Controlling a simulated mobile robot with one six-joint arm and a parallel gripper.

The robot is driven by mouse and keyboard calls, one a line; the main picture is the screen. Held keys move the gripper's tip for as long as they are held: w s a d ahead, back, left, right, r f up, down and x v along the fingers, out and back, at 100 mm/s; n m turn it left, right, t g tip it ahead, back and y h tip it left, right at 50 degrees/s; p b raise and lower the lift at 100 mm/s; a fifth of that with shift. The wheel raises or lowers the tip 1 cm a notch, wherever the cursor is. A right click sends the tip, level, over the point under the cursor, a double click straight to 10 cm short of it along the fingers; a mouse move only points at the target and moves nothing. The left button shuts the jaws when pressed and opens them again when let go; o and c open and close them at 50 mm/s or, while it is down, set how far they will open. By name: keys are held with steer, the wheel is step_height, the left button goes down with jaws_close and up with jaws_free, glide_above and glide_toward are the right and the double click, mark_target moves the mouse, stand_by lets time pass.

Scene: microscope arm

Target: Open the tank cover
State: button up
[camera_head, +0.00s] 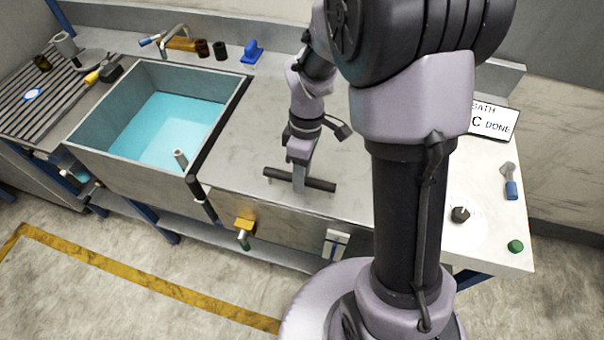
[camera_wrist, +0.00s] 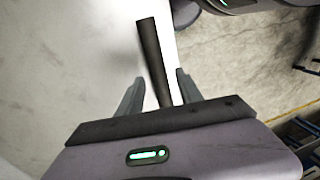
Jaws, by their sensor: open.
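The tank (camera_head: 115,157) at the left is a grey open-topped basin with blue liquid (camera_head: 170,128) in plain view. Right of it lies a flat grey panel (camera_head: 250,140), which looks like the cover; its far extent is partly hidden by my arm. A dark bar handle (camera_head: 322,184) stands over the panel near its front edge. My gripper (camera_head: 299,180) points down at the middle of this bar. In the wrist view the bar (camera_wrist: 150,50) runs between the open fingers of my gripper (camera_wrist: 158,90), with gaps showing beside it.
A tap (camera_head: 172,42) and small bottles stand behind the tank, with a blue object (camera_head: 252,52) nearby. A ribbed drainboard (camera_head: 35,90) is at far left. A sign (camera_head: 490,122), a blue-handled tool (camera_head: 511,188) and a green knob (camera_head: 516,246) are at right.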

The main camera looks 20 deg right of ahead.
jaws_close()
steer(key=shift+r, duration=0.1)
stand_by(1.3)
